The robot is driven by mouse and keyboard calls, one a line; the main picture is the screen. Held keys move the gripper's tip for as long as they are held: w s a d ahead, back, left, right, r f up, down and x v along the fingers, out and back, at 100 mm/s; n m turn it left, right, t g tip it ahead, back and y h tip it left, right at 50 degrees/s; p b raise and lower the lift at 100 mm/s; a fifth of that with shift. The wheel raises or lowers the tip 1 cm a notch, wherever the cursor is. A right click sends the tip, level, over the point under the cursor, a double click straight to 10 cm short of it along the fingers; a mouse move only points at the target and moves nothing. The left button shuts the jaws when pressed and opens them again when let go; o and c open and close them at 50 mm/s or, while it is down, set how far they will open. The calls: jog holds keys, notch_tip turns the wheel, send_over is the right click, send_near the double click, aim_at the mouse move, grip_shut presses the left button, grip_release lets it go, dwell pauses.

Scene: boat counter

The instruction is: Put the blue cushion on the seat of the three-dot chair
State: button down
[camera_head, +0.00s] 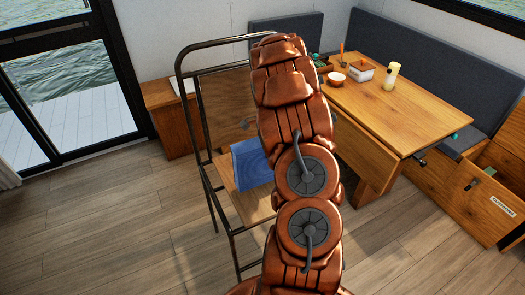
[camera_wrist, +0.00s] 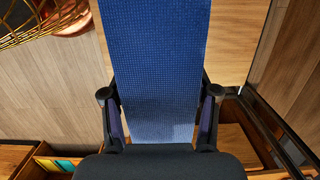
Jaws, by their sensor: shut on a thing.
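The blue cushion (camera_head: 250,163) shows beside my arm in the head view, over the wooden seat (camera_head: 248,207) of a black-framed chair. In the wrist view the cushion (camera_wrist: 157,60) runs between the two fingers of my gripper (camera_wrist: 160,94), which is shut on it. I cannot tell whether the cushion touches the seat. The chair's wooden backrest (camera_head: 225,100) carries a dark mark, but my arm covers part of it and I cannot count dots. My gripper is hidden behind my arm in the head view. Light wood (camera_wrist: 232,40) lies beyond the cushion in the wrist view.
A wooden table (camera_head: 390,118) stands to the right with a white bowl (camera_head: 337,79), a box (camera_head: 361,71) and a pale yellow cylinder (camera_head: 391,76). A dark bench (camera_head: 415,60) runs behind it. A low wooden cabinet (camera_head: 172,118) stands behind the chair. The floor (camera_head: 110,220) at left is clear.

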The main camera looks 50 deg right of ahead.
aim_at(252, 170)
jog(key=shift+w+a+f+p, duration=0.2)
jog(key=shift+f+p, duration=0.25)
jog(key=shift+f, duration=0.5)
jog(key=shift+w+a+f+p, duration=0.15)
jog(key=shift+f+p, duration=0.25)
jog(key=shift+f, duration=0.5)
jog(key=shift+w+f, duration=0.1)
jog(key=shift+c, duration=1.4)
grip_release()
jog(key=shift+d, duration=0.1)
